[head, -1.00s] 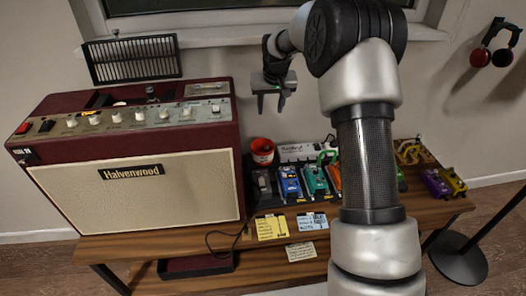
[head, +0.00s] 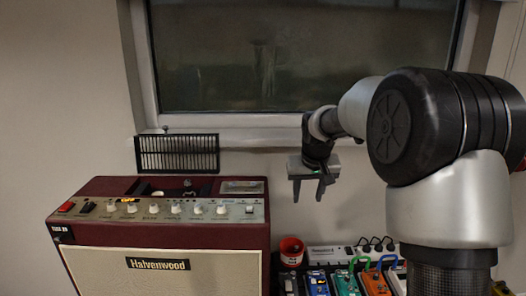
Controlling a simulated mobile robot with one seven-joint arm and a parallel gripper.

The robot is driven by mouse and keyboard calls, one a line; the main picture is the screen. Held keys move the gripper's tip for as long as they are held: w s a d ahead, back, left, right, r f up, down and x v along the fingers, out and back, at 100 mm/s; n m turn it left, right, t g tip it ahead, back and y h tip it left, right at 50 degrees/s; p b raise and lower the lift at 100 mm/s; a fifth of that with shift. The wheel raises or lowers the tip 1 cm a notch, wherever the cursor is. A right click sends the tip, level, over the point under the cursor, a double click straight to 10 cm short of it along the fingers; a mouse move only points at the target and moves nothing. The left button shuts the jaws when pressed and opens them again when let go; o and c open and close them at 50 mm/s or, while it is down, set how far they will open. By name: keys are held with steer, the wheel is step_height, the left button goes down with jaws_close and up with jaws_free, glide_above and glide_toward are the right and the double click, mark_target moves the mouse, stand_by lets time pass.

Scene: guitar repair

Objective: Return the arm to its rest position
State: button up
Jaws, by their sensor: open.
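My gripper (head: 308,188) hangs in the air with its fingers pointing down. It is open, and nothing shows between the fingers. It is to the right of the maroon amplifier (head: 258,232) and in front of the wall below the window. The red cup (head: 291,250) and the power strip (head: 335,252) are below it. My arm bends across the right side of the view and hides part of the wall and the bench there.
The Halvenwood amplifier stands at the left, with a black grille panel (head: 178,153) behind it. Several pedals, including a blue one (head: 318,284) and a green one (head: 346,284), line the bottom edge. The window sill (head: 250,137) runs behind my gripper.

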steer(key=s+r, duration=0.5)
steer(key=s, duration=0.4)
steer(key=s+r, duration=0.4)
steer(key=s, duration=0.6)
steer(key=s+f, duration=0.3)
steer(key=s, duration=1.5)
step_height(320, 180, up, 21)
steer(key=p, duration=2.1)
steer(key=shift+w+t, duration=0.4)
steer(key=shift+d, duration=0.15)
